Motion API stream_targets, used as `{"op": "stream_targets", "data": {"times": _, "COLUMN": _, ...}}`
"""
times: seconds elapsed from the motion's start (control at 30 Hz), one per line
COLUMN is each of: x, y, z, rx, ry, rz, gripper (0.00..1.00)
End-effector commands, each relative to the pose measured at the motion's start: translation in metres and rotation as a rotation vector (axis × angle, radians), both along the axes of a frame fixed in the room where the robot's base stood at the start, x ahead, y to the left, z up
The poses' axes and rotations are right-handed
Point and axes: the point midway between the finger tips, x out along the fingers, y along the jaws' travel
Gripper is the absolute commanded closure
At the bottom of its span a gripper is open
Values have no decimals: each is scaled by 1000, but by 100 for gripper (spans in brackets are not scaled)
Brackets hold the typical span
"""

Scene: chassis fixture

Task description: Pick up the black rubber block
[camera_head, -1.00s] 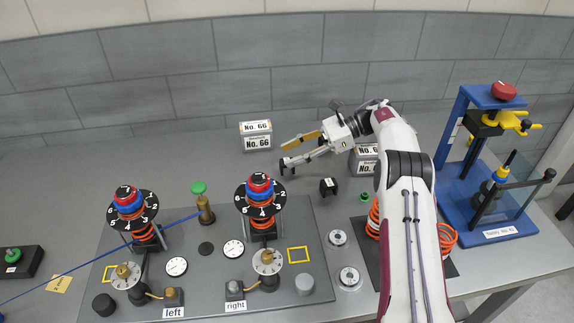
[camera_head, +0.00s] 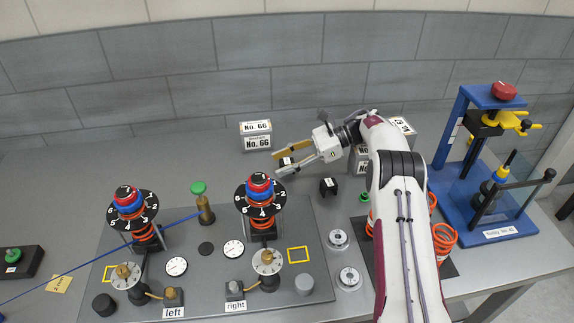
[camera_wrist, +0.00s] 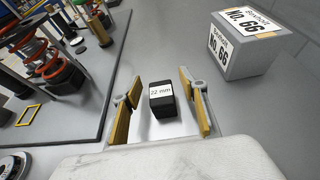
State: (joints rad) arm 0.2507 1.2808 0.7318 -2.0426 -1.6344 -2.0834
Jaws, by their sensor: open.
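A black block (camera_wrist: 162,105) marked "22 mm" stands on the grey table in the wrist view, between the two yellow-padded fingers of my gripper (camera_wrist: 159,84). Gaps show on both sides of it, so the fingers are open and not gripping it. In the head view my gripper (camera_head: 279,162) points left, low over the table, and the block (camera_head: 287,161) shows as a small dark shape between the fingers, partly hidden. A second black block (camera_head: 328,186) with a white label stands to the right, nearer the camera. I cannot tell its material.
A white-and-grey "No. 66" box (camera_head: 256,135) stands behind the gripper; it also shows in the wrist view (camera_wrist: 243,45). The grey chassis plate (camera_head: 210,265) with dial columns lies in front. A blue press frame (camera_head: 463,190) stands at the right. Open table lies left of the box.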

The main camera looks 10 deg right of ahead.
Motion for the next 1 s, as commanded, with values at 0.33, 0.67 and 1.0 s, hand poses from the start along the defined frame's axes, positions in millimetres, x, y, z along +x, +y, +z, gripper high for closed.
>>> {"op": "stream_targets", "data": {"times": 0.33, "x": 0, "y": 0, "z": 0, "rx": 0, "ry": 0, "rz": 0, "gripper": 100}}
{"op": "stream_targets", "data": {"times": 0.67, "x": 0, "y": 0, "z": 4, "rx": 0, "ry": -1, "rz": 0, "gripper": 100}}
{"op": "stream_targets", "data": {"times": 1.0, "x": 1, "y": 0, "z": 40, "rx": 0, "ry": -3, "rz": -1, "gripper": 100}}
